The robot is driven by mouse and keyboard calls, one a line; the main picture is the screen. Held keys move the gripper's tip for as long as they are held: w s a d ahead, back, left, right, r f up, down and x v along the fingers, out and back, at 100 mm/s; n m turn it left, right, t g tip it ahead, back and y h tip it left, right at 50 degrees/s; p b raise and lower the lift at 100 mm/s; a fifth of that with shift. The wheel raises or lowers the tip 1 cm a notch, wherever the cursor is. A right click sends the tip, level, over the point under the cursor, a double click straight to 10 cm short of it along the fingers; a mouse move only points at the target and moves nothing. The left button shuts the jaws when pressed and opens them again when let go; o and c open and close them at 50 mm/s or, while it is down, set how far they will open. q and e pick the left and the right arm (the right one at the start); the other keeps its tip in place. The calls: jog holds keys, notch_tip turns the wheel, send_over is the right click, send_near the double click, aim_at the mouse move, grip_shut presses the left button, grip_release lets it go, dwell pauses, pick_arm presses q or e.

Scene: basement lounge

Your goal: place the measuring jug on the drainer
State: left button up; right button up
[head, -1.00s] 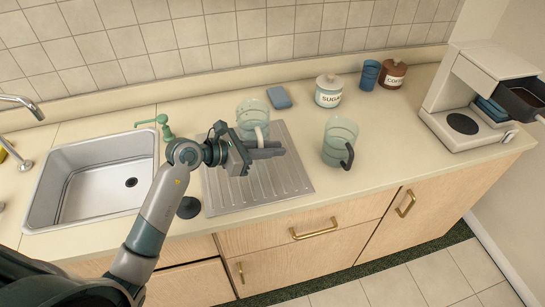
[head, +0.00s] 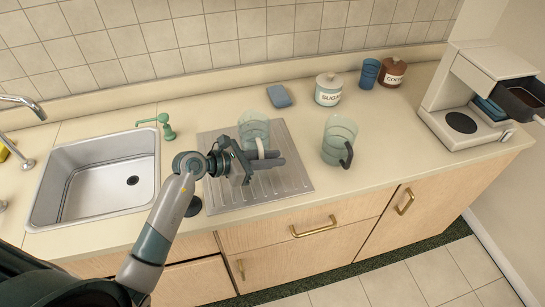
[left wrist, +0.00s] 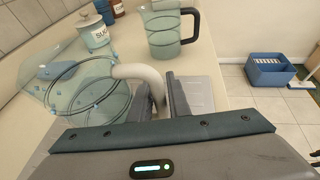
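The measuring jug, a clear greenish jug (head: 253,126) with a white handle, is over the ridged metal drainer (head: 285,184) right of the sink. It also shows in the left wrist view (left wrist: 90,97), at the left, with small blue marks. My left gripper (head: 268,161) is shut on its white handle (left wrist: 141,73); the fingers (left wrist: 163,98) lie on either side of it. The jug looks about upright in the head view. Its base is partly hidden by the gripper, so I cannot tell whether it touches the drainer. My right gripper is not in view.
A similar jug with a black handle (head: 338,141) stands right of the drainer. Behind are a blue-grey sponge (head: 280,96), sugar canister (head: 328,91), blue cup (head: 370,73) and brown canister (head: 391,74). The sink (head: 105,185) is left; a coffee machine (head: 465,115) is right.

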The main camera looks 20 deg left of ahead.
pick_arm(q)
jog(key=shift+o, duration=0.9)
jog(key=shift+r, duration=0.25)
jog(key=shift+s+a, duration=0.25)
jog(key=shift+a, duration=0.05)
jog(key=b+v, duration=0.3)
jog(key=v, duration=0.8)
jog(key=shift+b, duration=0.35)
jog(key=shift+s+r, duration=0.1)
